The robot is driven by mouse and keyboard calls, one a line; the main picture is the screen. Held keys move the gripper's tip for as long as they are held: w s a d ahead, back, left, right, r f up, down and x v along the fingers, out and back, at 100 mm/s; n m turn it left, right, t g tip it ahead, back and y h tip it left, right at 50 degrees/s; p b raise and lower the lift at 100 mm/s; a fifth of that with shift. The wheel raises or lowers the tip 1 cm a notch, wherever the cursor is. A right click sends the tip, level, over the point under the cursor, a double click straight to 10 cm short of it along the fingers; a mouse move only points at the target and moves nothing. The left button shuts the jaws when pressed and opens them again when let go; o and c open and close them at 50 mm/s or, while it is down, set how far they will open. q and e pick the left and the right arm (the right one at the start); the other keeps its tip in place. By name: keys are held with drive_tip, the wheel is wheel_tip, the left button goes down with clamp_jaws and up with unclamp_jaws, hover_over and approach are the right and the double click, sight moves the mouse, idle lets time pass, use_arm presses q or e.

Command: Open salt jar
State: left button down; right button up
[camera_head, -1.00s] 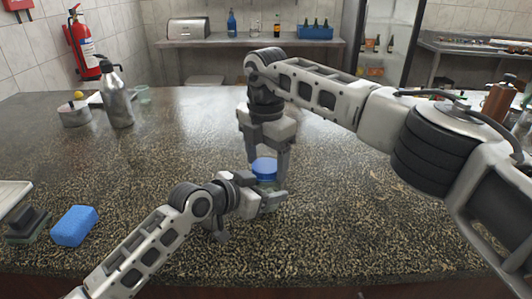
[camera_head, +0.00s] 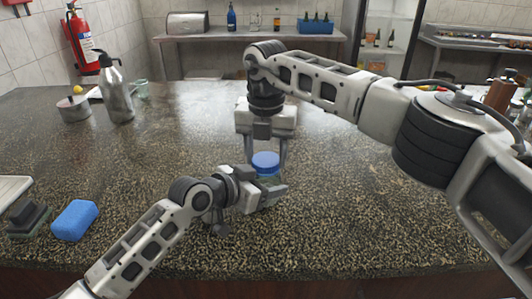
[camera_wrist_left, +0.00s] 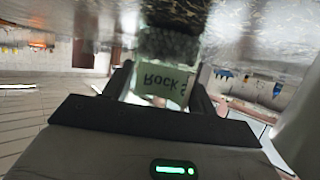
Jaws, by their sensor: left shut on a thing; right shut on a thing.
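The salt jar stands on the speckled counter in the middle of the head view; its blue lid (camera_head: 265,160) is on top and its body is mostly hidden by my left gripper. In the left wrist view, the jar (camera_wrist_left: 165,78) appears upside down, with a pale label reading "Rock S". My left gripper (camera_head: 268,187) is shut on the jar body, one finger on each side, also seen in the left wrist view (camera_wrist_left: 160,92). My right gripper (camera_head: 266,154) points straight down from above, shut on the blue lid. Whether the lid has come loose cannot be seen.
A blue sponge (camera_head: 74,221) and a dark scrubber (camera_head: 28,217) lie at the left front. A metal bottle (camera_head: 115,92) and a small pot (camera_head: 74,108) stand at the back left. The counter around the jar is clear.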

drive_tip(key=o, duration=1.1)
drive_tip(key=shift+c, duration=0.2)
drive_tip(key=shift+r, duration=0.1)
wheel_tip(320, 180, up, 4)
drive_tip(key=shift+r, duration=0.2)
drive_tip(key=shift+c, duration=0.4)
wheel_tip(320, 180, up, 3)
drive_tip(key=shift+r+m, duration=0.1)
drive_tip(key=shift+m, duration=0.9)
drive_tip(key=shift+f, duration=3.95)
